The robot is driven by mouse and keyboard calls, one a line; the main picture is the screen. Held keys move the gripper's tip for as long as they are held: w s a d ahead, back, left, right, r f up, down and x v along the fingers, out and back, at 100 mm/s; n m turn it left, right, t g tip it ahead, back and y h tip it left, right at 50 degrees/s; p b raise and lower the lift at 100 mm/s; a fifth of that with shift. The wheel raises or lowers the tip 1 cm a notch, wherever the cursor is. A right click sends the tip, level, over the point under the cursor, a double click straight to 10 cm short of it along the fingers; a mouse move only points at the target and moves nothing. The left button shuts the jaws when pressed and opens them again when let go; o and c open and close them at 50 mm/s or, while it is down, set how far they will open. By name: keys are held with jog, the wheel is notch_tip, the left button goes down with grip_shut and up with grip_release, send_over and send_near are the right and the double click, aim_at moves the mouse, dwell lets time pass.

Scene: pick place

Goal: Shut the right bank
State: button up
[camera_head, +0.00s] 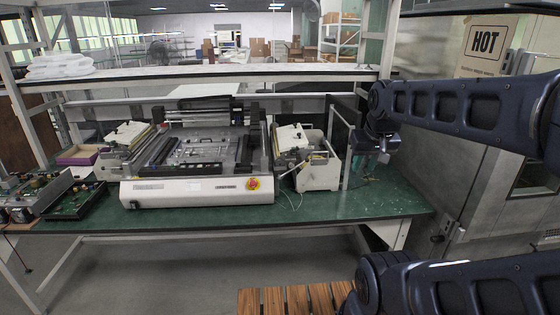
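The pick and place machine (200,190) is a low white unit with a red and yellow stop button (252,184), standing on the green bench top. The right bank (318,177) is a white block with a sloped top, beside the machine's right side. A dark gap shows between its front part and the machine body; whether they touch farther back is hard to tell. My gripper (366,172) hangs from the dark blue arm, right of the bank and apart from it in the picture. Its fingers are too small and blurred to tell open from shut.
A left bank (118,160) stands at the machine's left side. A thin upright post (347,158) shows between the right bank and my gripper. Thin cables (290,200) lie before the right bank. The green bench top (385,200) is clear at the right. A shelf (230,72) runs above.

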jog(key=w+m+g, duration=0.2)
jog(key=w+m, duration=1.1)
jog(key=w, duration=2.4)
jog(key=w+d+f+m, duration=0.1)
jog(key=w+f+m, duration=0.4)
jog(key=w+f, duration=0.65)
jog(key=w+x, duration=0.2)
jog(key=x, duration=0.7)
jog(key=shift+r, duration=0.25)
jog(key=shift+s, duration=0.1)
grip_shut()
